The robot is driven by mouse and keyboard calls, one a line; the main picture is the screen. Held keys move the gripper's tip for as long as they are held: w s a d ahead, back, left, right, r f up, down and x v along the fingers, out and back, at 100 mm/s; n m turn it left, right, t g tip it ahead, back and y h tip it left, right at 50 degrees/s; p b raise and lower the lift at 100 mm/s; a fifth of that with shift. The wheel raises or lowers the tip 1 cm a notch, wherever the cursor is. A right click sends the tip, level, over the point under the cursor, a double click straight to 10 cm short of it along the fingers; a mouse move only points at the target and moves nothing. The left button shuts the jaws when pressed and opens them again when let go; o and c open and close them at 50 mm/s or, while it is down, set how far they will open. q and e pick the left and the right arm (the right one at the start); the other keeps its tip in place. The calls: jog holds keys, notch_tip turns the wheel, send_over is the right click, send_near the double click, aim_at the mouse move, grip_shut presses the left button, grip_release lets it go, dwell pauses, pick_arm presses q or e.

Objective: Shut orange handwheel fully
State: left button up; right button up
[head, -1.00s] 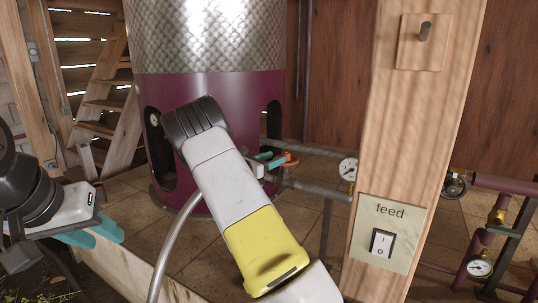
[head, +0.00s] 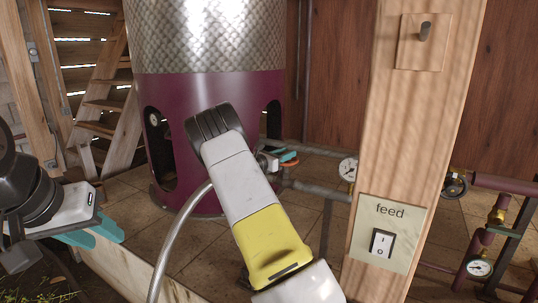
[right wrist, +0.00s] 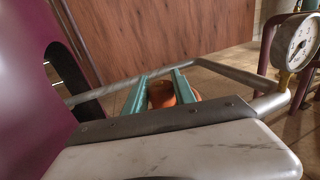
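The orange handwheel (head: 289,162) is on the pipework right of the purple still base, mostly hidden in the head view by my right arm and gripper. In the right wrist view the handwheel (right wrist: 160,95) shows between the two teal fingers of my right gripper (right wrist: 160,82), and a bit of orange shows right of the right finger. Those fingers are apart; I cannot tell whether they touch the wheel. My left gripper (head: 95,235) is at the left, open and empty, away from the wheel.
A pressure gauge (head: 348,169) sits on the pipe right of the wheel. A wooden post (head: 414,130) with a feed switch (head: 382,243) stands right of my right arm. The purple still body (head: 205,110) rises behind the arm. A grey hose (head: 175,240) curves beside my arm.

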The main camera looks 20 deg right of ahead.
grip_shut()
jog(key=shift+m+g, duration=0.3)
jog(key=shift+g, duration=0.1)
jog(key=m+g, duration=0.1)
jog(key=g, duration=0.1)
jog(key=m+g+h, duration=0.1)
jog(key=m+g, duration=0.1)
jog(key=shift+h, duration=0.3)
jog(key=shift+f+m+g, duration=0.1)
jog(key=shift+m+g, duration=1)
jog(key=shift+g, duration=0.9)
jog(key=shift+m+g, duration=0.3)
jog(key=shift+g, duration=0.1)
jog(key=o, duration=0.9)
grip_release()
